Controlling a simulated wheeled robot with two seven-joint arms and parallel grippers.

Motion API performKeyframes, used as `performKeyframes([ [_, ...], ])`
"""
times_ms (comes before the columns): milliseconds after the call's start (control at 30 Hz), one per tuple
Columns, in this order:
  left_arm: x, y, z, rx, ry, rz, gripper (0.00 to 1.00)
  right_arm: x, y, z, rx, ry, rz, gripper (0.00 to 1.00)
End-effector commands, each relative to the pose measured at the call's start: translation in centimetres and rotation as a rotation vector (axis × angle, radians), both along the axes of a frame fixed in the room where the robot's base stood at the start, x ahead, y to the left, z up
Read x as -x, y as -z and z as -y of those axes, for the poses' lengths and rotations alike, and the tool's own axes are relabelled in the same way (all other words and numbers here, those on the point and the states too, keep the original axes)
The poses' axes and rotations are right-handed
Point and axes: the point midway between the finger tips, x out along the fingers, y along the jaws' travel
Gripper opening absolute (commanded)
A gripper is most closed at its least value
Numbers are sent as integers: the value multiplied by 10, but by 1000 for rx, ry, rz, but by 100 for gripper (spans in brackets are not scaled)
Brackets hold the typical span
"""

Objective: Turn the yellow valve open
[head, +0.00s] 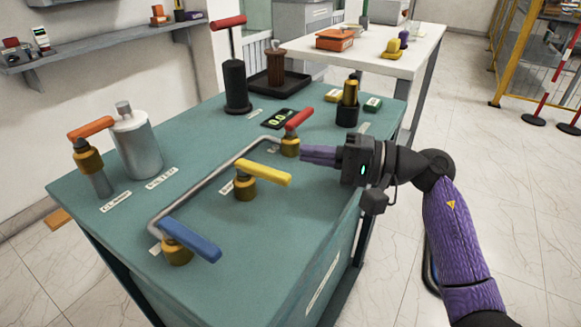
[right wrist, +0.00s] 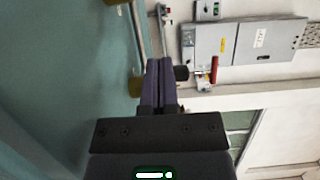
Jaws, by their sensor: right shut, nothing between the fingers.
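The yellow valve (head: 262,173) has a yellow lever on a brass body and stands in the middle of the green bench top. Its lever points to the right in the head view. My right gripper (head: 304,154) is shut and empty, a little beyond and to the right of the yellow lever, near the red-handled valve (head: 297,122). In the right wrist view the shut purple fingers (right wrist: 160,75) show in the middle. I cannot tell whether they touch anything. My left gripper is not in view.
A blue-handled valve (head: 190,240) stands at the near left and an orange-handled valve (head: 91,128) at the far left. A grey pipe (head: 205,182) runs behind the yellow valve. A pressure display (head: 279,118) and a black pump (head: 236,85) stand farther back.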

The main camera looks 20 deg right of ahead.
Motion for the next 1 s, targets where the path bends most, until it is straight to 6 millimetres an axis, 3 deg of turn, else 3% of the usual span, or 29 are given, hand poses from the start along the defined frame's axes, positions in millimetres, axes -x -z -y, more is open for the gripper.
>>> performKeyframes([
  [67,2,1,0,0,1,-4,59,-9,0,-14,-3,-2,2,0],
  [300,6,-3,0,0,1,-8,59,12,0,-40,1,-2,-1,0],
  [700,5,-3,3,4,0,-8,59,17,1,-45,0,-1,-1,0],
  [1000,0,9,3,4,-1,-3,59,28,1,-55,0,-4,-4,0],
])
